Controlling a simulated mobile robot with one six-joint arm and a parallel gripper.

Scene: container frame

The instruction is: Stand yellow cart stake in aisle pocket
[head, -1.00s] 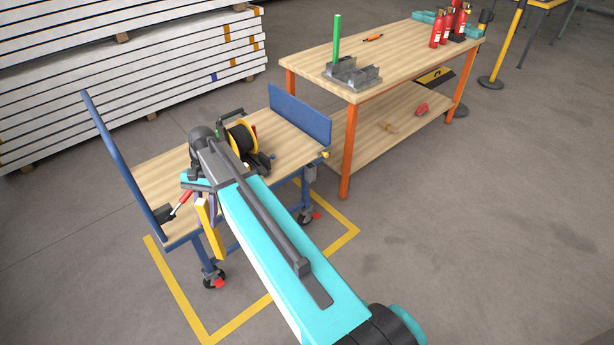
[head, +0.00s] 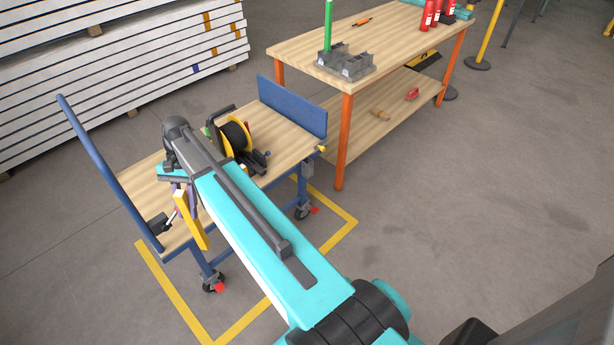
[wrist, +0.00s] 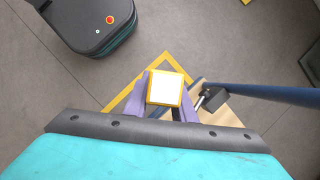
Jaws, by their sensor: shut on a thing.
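The yellow stake (head: 192,222) hangs tilted below the end of my arm, by the near left side of the blue-framed cart (head: 290,138). My gripper (head: 184,192) is shut on it. In the wrist view the stake (wrist: 165,88) shows end-on, with a white end face between the two purple fingers of my gripper (wrist: 165,96). A grey box-like bracket (head: 307,168) sits on the cart's near side by its right end; I cannot tell whether it is the aisle pocket. The stake is apart from that bracket.
A cable reel (head: 235,140) and a screwdriver by a black block (head: 158,224) are on the cart deck. The workbench (head: 290,52) carries a grey fixture (head: 345,64) with an upright green stake (head: 328,25).

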